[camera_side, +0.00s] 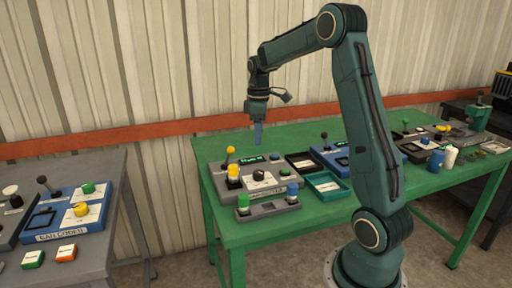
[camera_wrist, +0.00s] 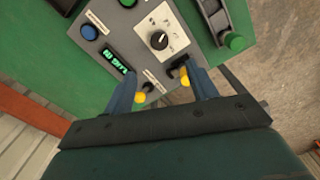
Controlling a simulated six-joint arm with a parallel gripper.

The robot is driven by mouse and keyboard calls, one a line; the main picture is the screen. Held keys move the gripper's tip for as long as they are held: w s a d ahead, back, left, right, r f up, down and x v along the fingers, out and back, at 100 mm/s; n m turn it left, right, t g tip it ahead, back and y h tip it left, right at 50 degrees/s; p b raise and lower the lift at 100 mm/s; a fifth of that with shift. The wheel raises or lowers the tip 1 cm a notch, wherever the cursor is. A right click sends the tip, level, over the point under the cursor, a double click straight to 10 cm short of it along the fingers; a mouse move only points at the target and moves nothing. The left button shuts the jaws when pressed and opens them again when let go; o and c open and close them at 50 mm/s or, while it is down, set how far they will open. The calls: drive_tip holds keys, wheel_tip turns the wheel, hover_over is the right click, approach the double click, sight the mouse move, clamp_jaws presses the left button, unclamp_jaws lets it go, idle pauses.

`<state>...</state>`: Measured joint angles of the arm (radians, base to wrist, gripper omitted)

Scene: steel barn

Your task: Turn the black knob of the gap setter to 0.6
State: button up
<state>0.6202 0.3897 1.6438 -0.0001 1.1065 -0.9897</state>
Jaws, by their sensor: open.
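The black knob (camera_side: 259,175) sits on a white dial plate on a grey console (camera_side: 222,185) on the green table. In the wrist view the knob (camera_wrist: 158,40) shows a light pointer mark on its top; the scale figures are too small to read. The console's green-lit display (camera_wrist: 117,61) is also too small to read surely. My gripper (camera_side: 258,140) hangs above the console, pointing down, clear of the knob. In the wrist view its two blue fingers (camera_wrist: 163,88) are apart with nothing held between them; the knob lies beyond their tips.
The console also bears a yellow cylinder (camera_side: 233,171), a yellow-topped lever (camera_side: 230,150) and a blue button (camera_wrist: 89,32). A grey unit with green (camera_side: 243,200) and blue caps stands in front. A dark tray (camera_side: 300,162) and a blue device lie to the right.

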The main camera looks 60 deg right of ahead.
sight(259, 172)
drive_tip(key=shift+d+f, duration=0.1)
wheel_tip(259, 172, down, 14)
drive_tip(key=shift+r, duration=0.1)
idle(0.9)
drive_tip(key=c, duration=1)
